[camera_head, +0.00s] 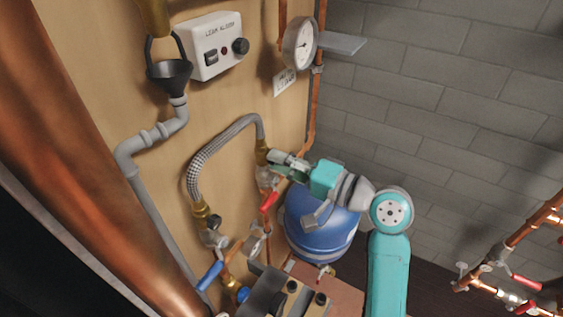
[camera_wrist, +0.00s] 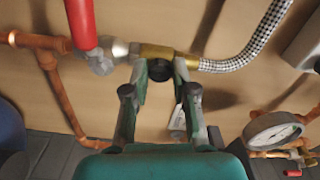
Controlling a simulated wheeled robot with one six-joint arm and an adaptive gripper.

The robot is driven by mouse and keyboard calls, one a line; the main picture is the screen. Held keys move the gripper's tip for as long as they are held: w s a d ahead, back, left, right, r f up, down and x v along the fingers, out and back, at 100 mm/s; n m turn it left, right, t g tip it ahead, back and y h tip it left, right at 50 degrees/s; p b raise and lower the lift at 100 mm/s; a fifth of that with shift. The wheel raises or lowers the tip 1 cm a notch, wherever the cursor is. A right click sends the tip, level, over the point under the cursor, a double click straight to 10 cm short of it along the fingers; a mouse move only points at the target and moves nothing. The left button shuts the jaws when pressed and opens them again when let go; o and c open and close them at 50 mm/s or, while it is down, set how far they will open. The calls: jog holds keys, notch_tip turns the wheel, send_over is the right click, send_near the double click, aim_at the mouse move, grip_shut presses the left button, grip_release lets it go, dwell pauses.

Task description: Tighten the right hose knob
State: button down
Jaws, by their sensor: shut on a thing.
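My gripper (camera_head: 280,162) reaches to the upper right end of the braided hose (camera_head: 197,165). In the wrist view my gripper (camera_wrist: 160,72) is shut on the right hose knob (camera_wrist: 160,70), a small black round knob on the brass fitting (camera_wrist: 154,51). One finger is on either side of the knob. In the head view this knob is hidden by my gripper, and only the brass fitting (camera_head: 262,152) shows. The left hose knob (camera_head: 215,221), also black, sits on the lower left brass fitting, apart from my gripper.
A red valve handle (camera_head: 270,201) is just below my gripper. A blue tank (camera_head: 318,228) stands under my arm. A pressure gauge (camera_head: 300,43) and a leak alarm box (camera_head: 213,45) are above. A blue valve handle (camera_head: 210,276) is at lower left.

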jog(key=m, duration=1.3)
jog(key=shift+m, duration=0.5)
jog(key=c, duration=0.9)
grip_release()
jog(key=shift+w, duration=0.1)
jog(key=shift+c, duration=0.2)
jog(key=shift+r, duration=0.1)
jog(key=shift+d, duration=0.15)
jog(key=v, duration=1.2)
